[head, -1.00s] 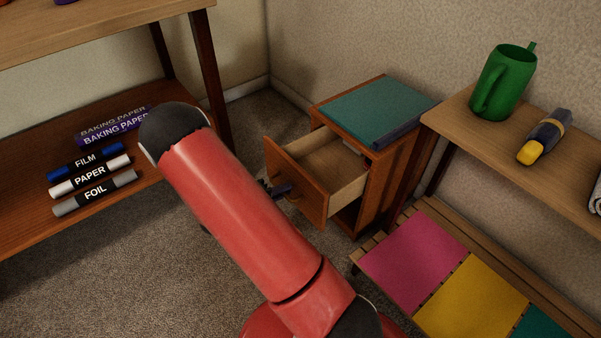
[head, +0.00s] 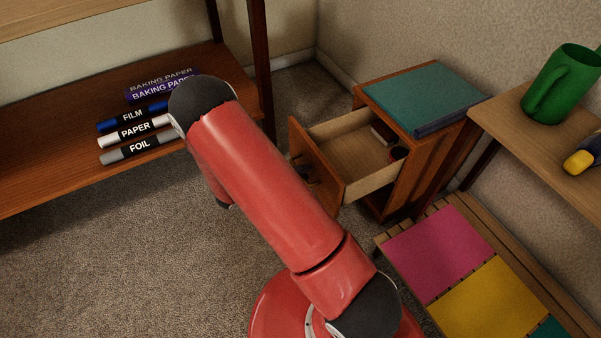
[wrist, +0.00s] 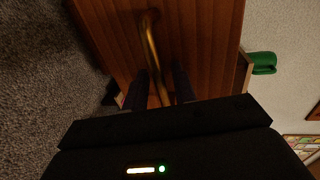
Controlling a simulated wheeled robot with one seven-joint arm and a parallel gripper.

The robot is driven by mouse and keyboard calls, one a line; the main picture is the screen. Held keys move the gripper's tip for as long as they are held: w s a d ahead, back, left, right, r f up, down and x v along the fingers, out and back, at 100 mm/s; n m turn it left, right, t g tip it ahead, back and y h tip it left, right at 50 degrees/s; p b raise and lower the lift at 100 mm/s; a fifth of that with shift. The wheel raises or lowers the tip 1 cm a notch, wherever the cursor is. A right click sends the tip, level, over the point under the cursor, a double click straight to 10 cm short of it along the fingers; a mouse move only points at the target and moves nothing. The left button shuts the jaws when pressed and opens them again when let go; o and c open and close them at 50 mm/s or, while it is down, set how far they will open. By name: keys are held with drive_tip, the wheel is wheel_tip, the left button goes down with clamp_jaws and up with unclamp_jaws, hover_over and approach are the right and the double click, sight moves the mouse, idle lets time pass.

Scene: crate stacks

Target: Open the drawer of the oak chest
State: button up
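The oak chest (head: 425,162) stands by the wall with a teal folder or book (head: 420,97) on top. Its drawer (head: 345,150) is pulled well out. Inside lie a small reddish block-like thing (head: 383,134) and a dark round thing (head: 398,153), both towards the back. In the wrist view the brass handle (wrist: 150,45) runs across the wooden drawer front (wrist: 205,40). My gripper (wrist: 161,75) is at the handle, its two dark fingers apart on either side, with visible gaps. In the head view my red arm hides most of the gripper.
A slatted bench (head: 475,215) with coloured mats is right of the chest. A shelf (head: 510,110) with a green jug (head: 562,85) stands above it. A wooden shelf unit (head: 60,150) with labelled rolls is at left. Carpet (head: 130,260) is clear in front.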

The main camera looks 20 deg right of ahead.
drive_tip(key=v, duration=0.7)
drive_tip(key=shift+a, duration=0.45)
drive_tip(key=shift+s+r, duration=0.1)
drive_tip(key=shift+r, duration=0.1)
drive_tip(key=s+r+n+t+y, duration=0.1)
drive_tip(key=s+r+n+y, duration=0.4)
drive_tip(key=r+n, duration=0.5)
drive_tip(key=s+r+n+t+y+p, duration=0.1)
drive_tip(key=s+r+n+y, duration=0.4)
drive_tip(key=r+n, duration=0.5)
drive_tip(key=s+r+n+t+y+p, duration=0.1)
drive_tip(key=s+r+n+y, duration=0.4)
drive_tip(key=n, duration=1)
wheel_tip(320, 180, up, 5)
drive_tip(key=s+t, duration=0.1)
drive_tip(key=s, duration=0.2)
drive_tip(key=shift+t+y, duration=0.3)
